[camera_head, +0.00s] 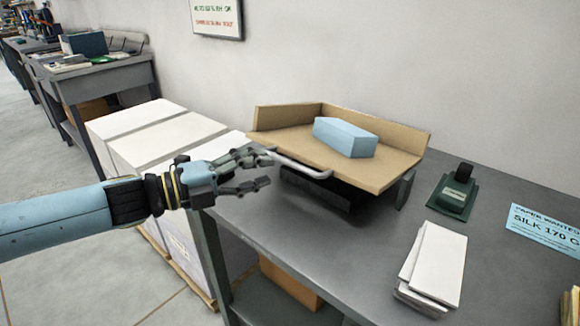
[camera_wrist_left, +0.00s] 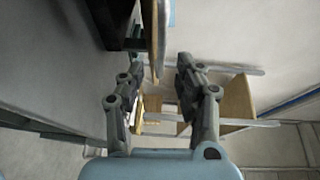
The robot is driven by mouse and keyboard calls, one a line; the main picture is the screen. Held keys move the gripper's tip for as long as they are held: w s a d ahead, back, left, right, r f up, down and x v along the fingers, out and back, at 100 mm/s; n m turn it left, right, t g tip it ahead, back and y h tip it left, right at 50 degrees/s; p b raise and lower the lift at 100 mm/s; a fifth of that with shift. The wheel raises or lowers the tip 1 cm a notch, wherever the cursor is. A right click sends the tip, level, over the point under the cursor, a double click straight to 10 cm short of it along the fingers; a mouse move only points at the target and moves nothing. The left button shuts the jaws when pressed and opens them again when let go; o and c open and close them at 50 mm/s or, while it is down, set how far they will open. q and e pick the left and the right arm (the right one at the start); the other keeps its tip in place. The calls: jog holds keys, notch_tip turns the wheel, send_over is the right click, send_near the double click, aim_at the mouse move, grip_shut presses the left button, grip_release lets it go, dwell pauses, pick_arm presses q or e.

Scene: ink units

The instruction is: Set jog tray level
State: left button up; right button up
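The jog tray (camera_head: 396,172) is a tan, shallow tray with raised walls at its back and a grey bar handle (camera_head: 300,167) along its front left. It rests over a dark base on the grey table, and I cannot tell its exact tilt. A light blue block (camera_head: 345,138) lies on it. My left gripper (camera_head: 268,172) is open, its fingers just left of the handle's left end. In the left wrist view the two fingers (camera_wrist_left: 156,78) are apart, with a pale strip beyond them. I cannot tell whether they touch the handle. My right gripper is not in view.
The table (camera_head: 300,240) also holds a dark green device (camera_head: 455,195), white paper stacks (camera_head: 435,265) and a blue notice (camera_head: 545,232). White stacks (camera_head: 150,135) stand on a pallet left of the table. The table front is bare near the tray.

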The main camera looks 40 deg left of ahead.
aim_at(287, 164)
pick_arm(q)
jog(key=p+x, duration=0.1)
jog(key=x, duration=0.5)
jog(key=shift+w+d, duration=0.2)
jog(key=shift+w, duration=0.15)
jog(key=shift+c, duration=0.4)
grip_shut()
